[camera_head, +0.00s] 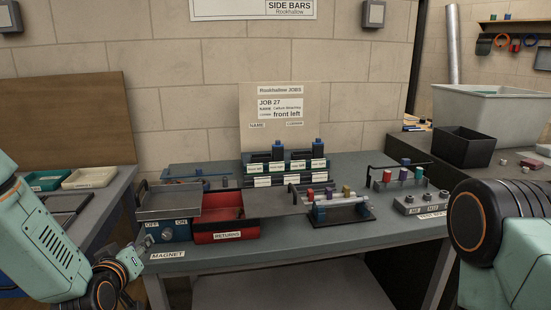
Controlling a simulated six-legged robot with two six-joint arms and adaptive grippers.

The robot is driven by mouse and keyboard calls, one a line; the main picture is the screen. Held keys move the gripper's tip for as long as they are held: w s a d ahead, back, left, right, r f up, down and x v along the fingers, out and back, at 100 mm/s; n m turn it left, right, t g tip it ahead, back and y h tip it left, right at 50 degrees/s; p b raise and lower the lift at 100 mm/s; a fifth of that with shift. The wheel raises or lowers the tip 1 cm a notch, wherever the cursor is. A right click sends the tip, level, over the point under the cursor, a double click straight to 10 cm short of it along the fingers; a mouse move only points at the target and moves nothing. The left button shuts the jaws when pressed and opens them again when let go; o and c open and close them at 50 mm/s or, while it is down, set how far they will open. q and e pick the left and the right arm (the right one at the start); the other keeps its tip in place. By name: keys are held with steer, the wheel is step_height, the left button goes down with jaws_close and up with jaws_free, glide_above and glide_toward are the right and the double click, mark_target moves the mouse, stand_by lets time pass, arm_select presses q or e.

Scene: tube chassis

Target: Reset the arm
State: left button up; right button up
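My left arm comes in from the left edge, teal with a dark orange-ringed wrist. Its gripper (142,255) is low at the bench's front left corner, near the MAGNET label. The fingers are small and partly hidden by the wrist, so I cannot tell whether they are open or shut. I see nothing clearly held there. My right arm shows only as a large teal link and dark round joint at the right edge; its gripper is out of view.
The grey bench (290,240) carries a magnet box (168,232), a red RETURNS bin (226,225), a grey tray (168,202), a labelled rack (285,168) and a stand with coloured parts (338,205). A black bin (464,147) stands at right. The bench's front strip is mostly clear.

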arm_select(q)
steer(key=s+d+f+m+g+h, duration=0.1)
steer(key=s+d+f+g, duration=0.2)
steer(key=s+f, duration=0.45)
steer(key=s+d+f+m+g+h+b, duration=0.1)
steer(key=s+d+f+m+g, duration=0.2)
steer(key=s+f, duration=0.5)
steer(key=s+d+f+g+h, duration=0.1)
steer(key=s+d+f+g, duration=0.4)
steer(key=s, duration=0.5)
steer(key=s+f+m+g, duration=0.2)
steer(key=s+f, duration=0.3)
steer(key=s, duration=0.9)
steer(key=shift+s+f+g+b, duration=0.2)
steer(key=shift+g+b, duration=0.2)
steer(key=shift+g, duration=0.3)
steer(key=shift+d, duration=0.1)
